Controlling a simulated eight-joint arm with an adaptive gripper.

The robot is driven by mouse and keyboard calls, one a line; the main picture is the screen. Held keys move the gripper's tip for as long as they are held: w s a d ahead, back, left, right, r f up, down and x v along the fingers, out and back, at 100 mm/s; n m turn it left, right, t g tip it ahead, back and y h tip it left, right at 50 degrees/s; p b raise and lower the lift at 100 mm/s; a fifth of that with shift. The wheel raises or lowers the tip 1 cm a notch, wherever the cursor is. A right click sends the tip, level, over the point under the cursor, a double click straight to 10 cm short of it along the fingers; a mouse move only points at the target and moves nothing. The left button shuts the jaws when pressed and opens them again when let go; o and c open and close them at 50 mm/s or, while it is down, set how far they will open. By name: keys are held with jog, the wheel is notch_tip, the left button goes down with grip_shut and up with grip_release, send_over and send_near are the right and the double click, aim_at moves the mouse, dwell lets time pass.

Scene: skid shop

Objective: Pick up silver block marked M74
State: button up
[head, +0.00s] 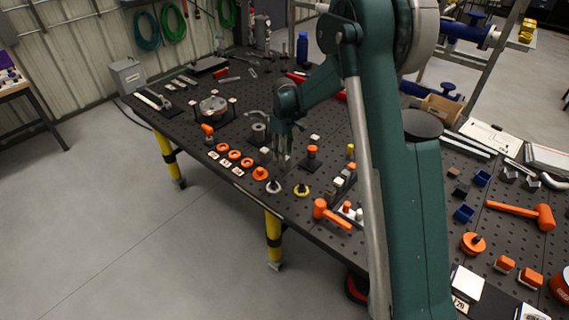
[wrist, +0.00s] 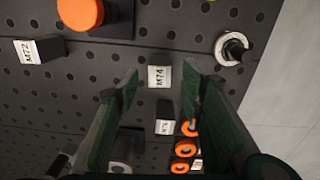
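The silver block marked M74 (wrist: 158,77) stands on the dark perforated table in the wrist view, its white label facing me. My gripper (wrist: 159,80) is open, with its green fingers apart on either side of the block in that view. I see no finger touching the block, and how far above it they are I cannot tell. In the head view my gripper (head: 282,156) points down over the table. There the M74 block cannot be made out behind the fingers.
A block marked M72 (wrist: 40,50) stands to the left; another labelled block (wrist: 164,124) is just below M74. An orange-topped piece (wrist: 80,14), a white ring on a black peg (wrist: 232,48) and several orange rings (wrist: 185,149) are nearby. The table edge lies to the right.

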jog(key=shift+f, duration=1.9)
jog(key=shift+c, duration=0.2)
jog(key=c, duration=1)
